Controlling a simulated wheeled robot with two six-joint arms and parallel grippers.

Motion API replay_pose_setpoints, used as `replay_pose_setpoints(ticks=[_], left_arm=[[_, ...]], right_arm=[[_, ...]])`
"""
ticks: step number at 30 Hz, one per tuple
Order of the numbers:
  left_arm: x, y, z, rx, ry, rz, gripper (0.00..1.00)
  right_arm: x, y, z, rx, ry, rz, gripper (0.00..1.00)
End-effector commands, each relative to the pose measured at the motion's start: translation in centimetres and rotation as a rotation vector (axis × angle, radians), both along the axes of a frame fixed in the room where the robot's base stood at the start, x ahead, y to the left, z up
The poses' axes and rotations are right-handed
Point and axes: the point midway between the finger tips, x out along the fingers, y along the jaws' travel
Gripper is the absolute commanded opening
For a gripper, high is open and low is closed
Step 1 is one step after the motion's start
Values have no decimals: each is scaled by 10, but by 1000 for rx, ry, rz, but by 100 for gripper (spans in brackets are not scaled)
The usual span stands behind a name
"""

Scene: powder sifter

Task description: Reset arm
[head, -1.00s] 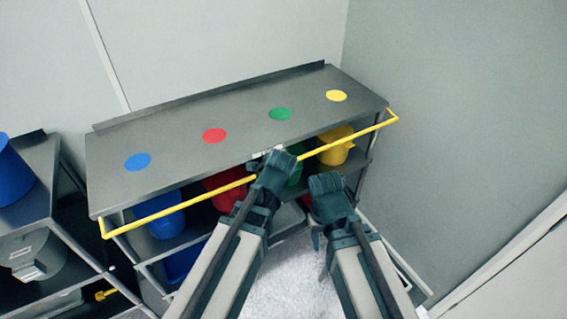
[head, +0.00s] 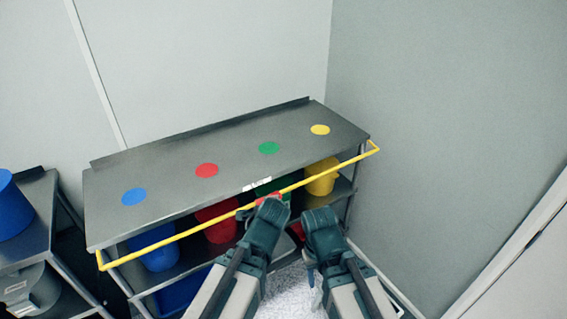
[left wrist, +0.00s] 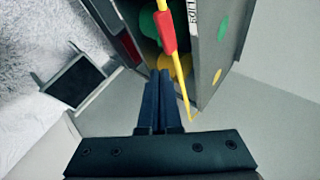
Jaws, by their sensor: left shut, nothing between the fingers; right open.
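My left gripper (head: 270,205) is in front of the steel table's yellow rail. In the left wrist view its two fingers (left wrist: 161,75) lie side by side, shut with nothing between them. A red sleeve (left wrist: 165,32) on the yellow rail is just beyond the fingertips there, apart from them as far as I can tell. My right gripper (head: 320,216) is beside the left one, in front of the table's right part. It is open and holds nothing that I can see.
The steel table (head: 230,150) has blue, red, green and yellow discs on its bare top. Buckets, such as a yellow one (head: 322,178), stand on the shelf below. The yellow rail (head: 180,236) runs along its front. A side table (head: 40,215) with a blue bucket is at left; walls close the back and right.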

Motion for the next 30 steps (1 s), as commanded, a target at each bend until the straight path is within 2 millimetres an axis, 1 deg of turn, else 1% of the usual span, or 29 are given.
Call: replay_pose_setpoints(ticks=[2, 4, 5, 7, 8, 9, 11, 12, 15, 16, 18, 22, 25, 30], left_arm=[[0, 0, -1, -2, 2, 2, 0], [-5, 0, -12, -23, 28, 28, 0], [-9, -1, -21, -43, 50, 51, 0], [-24, -2, -51, -109, 130, 141, 0], [-34, -3, -66, -144, 175, 192, 0], [-48, -4, -86, -189, 241, 270, 0], [-71, -7, -114, -249, 338, 394, 0], [-86, -9, -129, -282, 400, 477, 0], [-123, -13, -158, -333, 531, 668, 0], [-132, -14, -164, -340, 563, 718, 0], [-151, -16, -174, -350, 623, 817, 0], [-172, -18, -181, -353, 684, 928, 0], [-176, -18, -180, -352, 697, 955, 0], [-176, -18, -179, -352, 696, 955, 0]], right_arm=[[0, 0, -1, 0, 0, 0, 50], [0, 0, -8, 0, 0, 1, 50], [0, 0, -13, 0, 0, 1, 50], [0, 0, -30, -1, 0, 2, 50], [0, 0, -38, -1, 0, 3, 50], [0, 0, -49, -1, 0, 4, 50], [0, 0, -65, -1, 0, 6, 50], [0, 0, -74, -2, 0, 7, 50], [0, 0, -93, -2, 0, 10, 50], [0, 0, -97, -2, 1, 11, 50], [0, 0, -105, -3, 0, 13, 50], [0, 0, -111, -3, 1, 14, 50], [0, 0, -110, -2, 1, 15, 50], [0, 0, -109, -2, 1, 15, 50]])
